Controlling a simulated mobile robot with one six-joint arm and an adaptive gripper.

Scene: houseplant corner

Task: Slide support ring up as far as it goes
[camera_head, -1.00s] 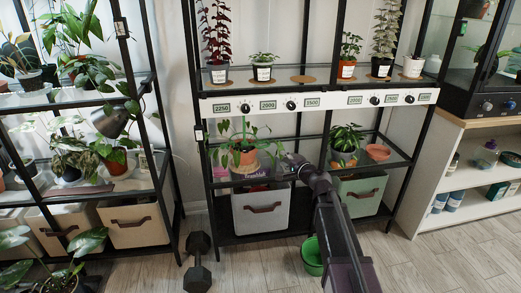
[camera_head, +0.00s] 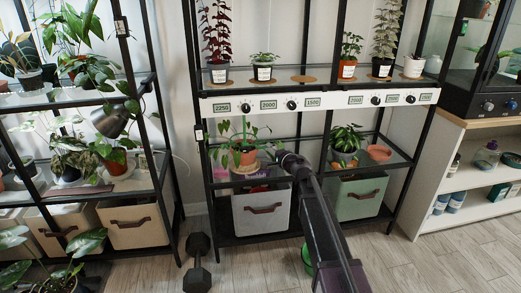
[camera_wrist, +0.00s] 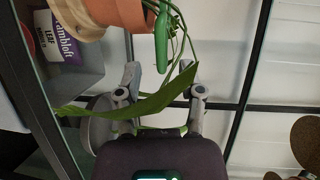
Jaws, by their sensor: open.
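The plant in a terracotta pot (camera_head: 244,155) stands on the middle shelf of the central rack, with a thin green stake (camera_head: 244,127) rising from it. In the wrist view the pot (camera_wrist: 118,10) is at the top, with green stems (camera_wrist: 179,32) beside it. My gripper (camera_head: 283,157) is just right of this plant in the head view. In the wrist view my gripper (camera_wrist: 161,88) is open, and a long green leaf (camera_wrist: 150,104) crosses between and over its fingers. I cannot clearly pick out the support ring in either view.
A white panel with dials (camera_head: 320,102) runs above. A purple-labelled bag (camera_wrist: 68,42) is near the pot. Black rack posts (camera_head: 196,110) bound the space.

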